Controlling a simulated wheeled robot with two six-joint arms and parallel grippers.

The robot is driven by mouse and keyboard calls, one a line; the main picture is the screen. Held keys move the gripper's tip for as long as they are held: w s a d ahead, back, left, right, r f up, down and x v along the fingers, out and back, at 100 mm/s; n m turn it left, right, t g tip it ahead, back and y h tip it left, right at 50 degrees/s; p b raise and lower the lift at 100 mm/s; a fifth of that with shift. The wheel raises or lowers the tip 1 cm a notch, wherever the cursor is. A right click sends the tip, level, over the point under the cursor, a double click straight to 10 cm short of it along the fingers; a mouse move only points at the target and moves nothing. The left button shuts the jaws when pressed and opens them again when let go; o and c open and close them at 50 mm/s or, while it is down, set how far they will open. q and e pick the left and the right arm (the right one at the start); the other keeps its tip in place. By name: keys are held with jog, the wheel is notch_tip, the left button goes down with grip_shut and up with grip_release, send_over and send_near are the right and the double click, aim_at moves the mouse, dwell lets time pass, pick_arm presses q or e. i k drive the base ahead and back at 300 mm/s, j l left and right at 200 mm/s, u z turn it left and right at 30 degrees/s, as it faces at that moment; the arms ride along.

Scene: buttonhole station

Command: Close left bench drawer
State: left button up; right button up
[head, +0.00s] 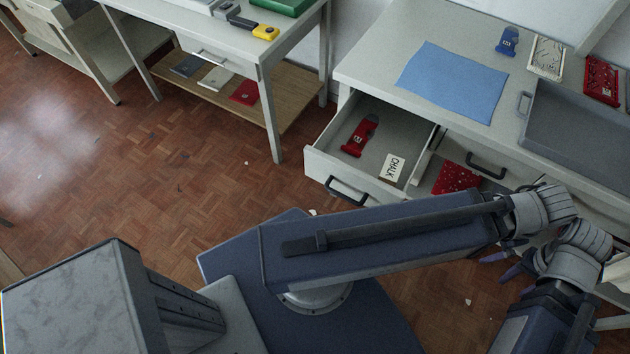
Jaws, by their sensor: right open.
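The left bench drawer (324,163) is pulled well out from the grey-white bench (385,72). Its front has a dark bar handle (347,192). Inside lie a red tool (358,138) and a white card marked CHALK (392,167). My right gripper (493,268) is at the lower right, with purple fingers apart and empty. It is right of the drawer, apart from it, and partly hidden by my arm. My left gripper is out of view.
A closed drawer with a dark handle (487,165) is to the right. A red spotted cloth (455,179) lies below it. The bench top holds a blue cloth (452,82), a blue tool (508,41) and a grey tray (578,122). Parquet floor (190,190) is open at left.

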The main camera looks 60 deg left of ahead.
aim_at(402, 133)
jog(key=k+j+u, duration=0.1)
jog(key=u, duration=0.4)
jog(key=k+j+u, duration=0.1)
jog(key=u, duration=0.4)
jog(key=j+u, duration=0.15)
jog(key=u, duration=0.35)
jog(key=k+j, duration=0.1)
jog(key=k, duration=0.3)
jog(key=k+u, duration=0.1)
jog(key=k, duration=0.25)
